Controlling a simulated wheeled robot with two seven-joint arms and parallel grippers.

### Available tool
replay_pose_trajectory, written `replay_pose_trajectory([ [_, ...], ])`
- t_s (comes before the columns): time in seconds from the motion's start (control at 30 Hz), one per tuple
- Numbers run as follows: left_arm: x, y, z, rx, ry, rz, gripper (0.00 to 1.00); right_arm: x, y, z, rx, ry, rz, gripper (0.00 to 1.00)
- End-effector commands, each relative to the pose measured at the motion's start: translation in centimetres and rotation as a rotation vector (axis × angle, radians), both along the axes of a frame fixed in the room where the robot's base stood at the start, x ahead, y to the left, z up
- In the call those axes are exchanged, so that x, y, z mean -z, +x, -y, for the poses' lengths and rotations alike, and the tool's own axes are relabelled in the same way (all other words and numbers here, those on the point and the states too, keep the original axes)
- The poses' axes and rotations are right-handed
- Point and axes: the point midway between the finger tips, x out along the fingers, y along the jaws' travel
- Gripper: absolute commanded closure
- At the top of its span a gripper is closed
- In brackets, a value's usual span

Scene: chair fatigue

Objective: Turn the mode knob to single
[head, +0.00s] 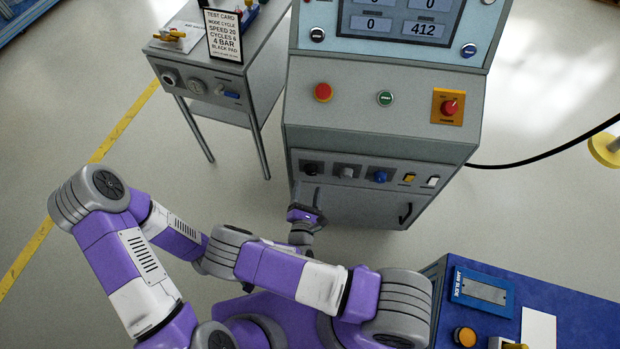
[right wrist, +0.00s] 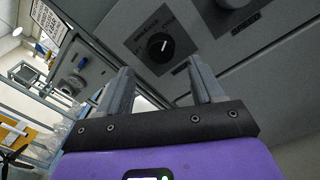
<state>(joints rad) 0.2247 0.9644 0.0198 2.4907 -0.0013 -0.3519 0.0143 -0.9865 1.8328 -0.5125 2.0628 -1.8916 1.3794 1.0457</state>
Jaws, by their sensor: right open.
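The mode knob is a small round black knob (head: 311,169) at the left end of the console's lower control strip. In the right wrist view the knob (right wrist: 158,47) sits on a dark square plate, its pale pointer mark tilted up and right; the lettering around it is too blurred to read surely. My right gripper (head: 306,205) is just below the knob in the head view. In the right wrist view its two fingers (right wrist: 160,78) are apart and empty, with the knob beyond the gap, not between them. My left gripper is out of sight; only its arm shows.
The grey console (head: 375,107) carries a red button (head: 323,92), a green button (head: 385,98) and a red switch (head: 449,107). A grey knob (head: 347,172) and blue knob (head: 380,176) sit right of the mode knob. A side table (head: 205,85) with a test card (head: 223,36) stands left.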

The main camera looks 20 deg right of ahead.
Motion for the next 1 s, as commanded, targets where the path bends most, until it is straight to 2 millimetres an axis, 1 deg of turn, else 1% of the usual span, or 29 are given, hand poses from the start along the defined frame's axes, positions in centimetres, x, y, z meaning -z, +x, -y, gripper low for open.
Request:
replay_pose_trajectory([
  [0.1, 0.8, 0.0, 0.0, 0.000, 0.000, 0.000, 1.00, 0.2, 1.9, 0.9, 0.005, 0.001, 0.001, 0.33],
  [0.3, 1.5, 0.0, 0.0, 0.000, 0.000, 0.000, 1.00, 0.2, 4.2, 1.8, 0.006, 0.000, -0.001, 0.33],
  [0.43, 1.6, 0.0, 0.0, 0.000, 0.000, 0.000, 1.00, 0.1, 4.8, 2.1, 0.007, 0.001, -0.002, 0.33],
  [0.67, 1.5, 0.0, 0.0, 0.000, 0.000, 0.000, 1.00, 0.0, 4.9, 2.1, 0.007, 0.000, -0.003, 0.33],
  [0.7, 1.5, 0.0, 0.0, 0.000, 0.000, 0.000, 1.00, 0.0, 4.8, 2.1, 0.007, 0.000, -0.003, 0.36],
  [0.77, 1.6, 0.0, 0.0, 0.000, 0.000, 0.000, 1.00, 0.0, 4.8, 2.1, 0.007, 0.000, -0.003, 0.45],
  [1.0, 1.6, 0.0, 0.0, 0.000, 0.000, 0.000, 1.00, 0.1, 4.8, 2.1, 0.007, 0.000, -0.003, 0.82],
])
